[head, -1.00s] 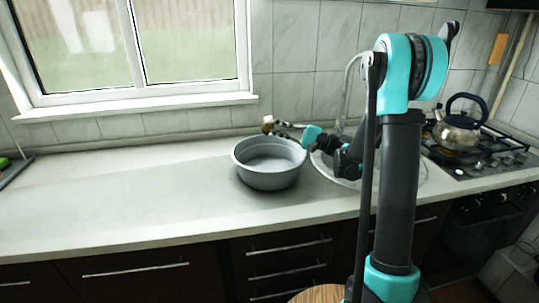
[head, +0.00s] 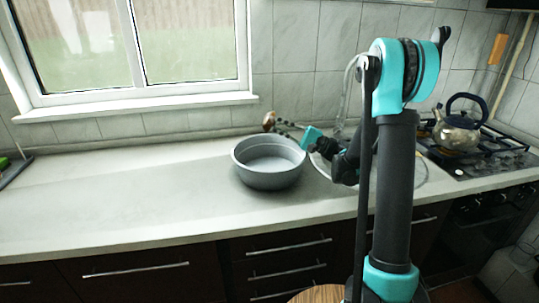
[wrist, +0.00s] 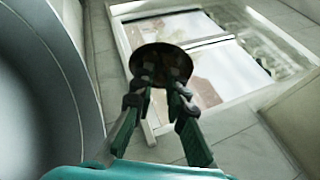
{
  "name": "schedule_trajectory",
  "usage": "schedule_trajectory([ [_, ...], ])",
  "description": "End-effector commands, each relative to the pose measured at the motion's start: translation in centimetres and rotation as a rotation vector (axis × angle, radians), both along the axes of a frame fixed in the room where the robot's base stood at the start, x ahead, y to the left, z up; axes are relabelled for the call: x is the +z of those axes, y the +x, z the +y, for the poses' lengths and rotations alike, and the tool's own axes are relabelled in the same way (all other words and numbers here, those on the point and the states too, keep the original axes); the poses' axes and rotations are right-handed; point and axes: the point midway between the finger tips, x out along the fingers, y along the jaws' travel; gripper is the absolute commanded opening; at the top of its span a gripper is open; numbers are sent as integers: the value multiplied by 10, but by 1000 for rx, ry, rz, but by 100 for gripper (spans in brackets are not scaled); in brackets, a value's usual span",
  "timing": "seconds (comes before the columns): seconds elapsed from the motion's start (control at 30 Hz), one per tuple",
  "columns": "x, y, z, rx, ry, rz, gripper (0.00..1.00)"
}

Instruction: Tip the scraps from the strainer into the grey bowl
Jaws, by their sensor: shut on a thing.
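The grey bowl (head: 268,181) stands upright on the counter, left of my arm. Its curved wall fills the left side of the wrist view (wrist: 40,75). The part of its inside that shows in the head view looks bare. My gripper (head: 279,122) is shut on the strainer (head: 268,120), a small brownish shape above the bowl's far rim. In the wrist view the strainer is a dark round shape (wrist: 160,62) at the fingertips (wrist: 163,92), apart from the bowl. I cannot make out scraps or the strainer's exact tilt.
The sink (head: 408,181) lies behind my arm, right of the bowl, with a tap (head: 347,85) above it. A kettle (head: 457,131) stands on the hob at the right. The counter (head: 120,195) left of the bowl is clear. A tiled wall and window are behind.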

Motion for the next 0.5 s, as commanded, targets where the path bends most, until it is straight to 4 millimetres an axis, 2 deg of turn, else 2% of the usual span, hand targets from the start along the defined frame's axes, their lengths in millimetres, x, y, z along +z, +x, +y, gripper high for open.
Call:
schedule_trajectory([
  [0.5, 11, 1, -1, 0, 68, 17, 0],
])
